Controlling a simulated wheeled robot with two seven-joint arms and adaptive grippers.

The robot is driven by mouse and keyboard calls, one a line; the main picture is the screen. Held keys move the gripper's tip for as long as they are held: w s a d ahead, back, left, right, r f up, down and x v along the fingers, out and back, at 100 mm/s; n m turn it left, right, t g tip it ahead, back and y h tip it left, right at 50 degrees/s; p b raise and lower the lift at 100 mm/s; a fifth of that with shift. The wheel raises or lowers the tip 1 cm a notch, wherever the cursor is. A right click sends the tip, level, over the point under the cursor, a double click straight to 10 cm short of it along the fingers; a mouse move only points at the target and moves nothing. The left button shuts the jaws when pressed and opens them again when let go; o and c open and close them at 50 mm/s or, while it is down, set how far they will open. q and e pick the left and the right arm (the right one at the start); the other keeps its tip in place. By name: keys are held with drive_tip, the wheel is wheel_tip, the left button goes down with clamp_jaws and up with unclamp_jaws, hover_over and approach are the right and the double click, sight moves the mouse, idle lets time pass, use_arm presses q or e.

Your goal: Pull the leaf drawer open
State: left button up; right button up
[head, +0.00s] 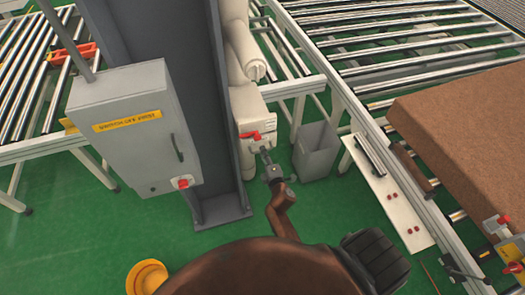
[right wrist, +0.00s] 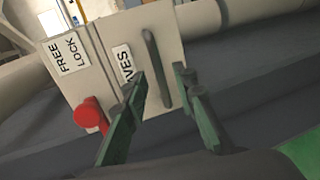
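The leaf drawer (right wrist: 122,40) is a pale front with a label ending in "VES" and a dark bar handle (right wrist: 153,60). In the head view it belongs to the small white cabinet (head: 248,108) beside the grey column. My right gripper (right wrist: 158,82) is open, with its green fingers spread to either side of the handle. I cannot tell whether they touch it. In the head view the right gripper (head: 265,155) is at the cabinet front, partly covering it. The drawer looks shut. My left gripper is out of view.
A red knob (right wrist: 90,113) sits left of the handle, under a "FREE LOCK" label (right wrist: 68,55). A grey bin (head: 317,150) stands right of the cabinet. A grey switch box (head: 130,125) is on the left. A brown mattress (head: 465,130) lies on rollers at right.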

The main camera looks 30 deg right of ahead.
drive_tip(key=shift+x, duration=1.35)
drive_tip(key=shift+c, duration=0.4)
clamp_jaws()
drive_tip(key=shift+f, duration=0.1)
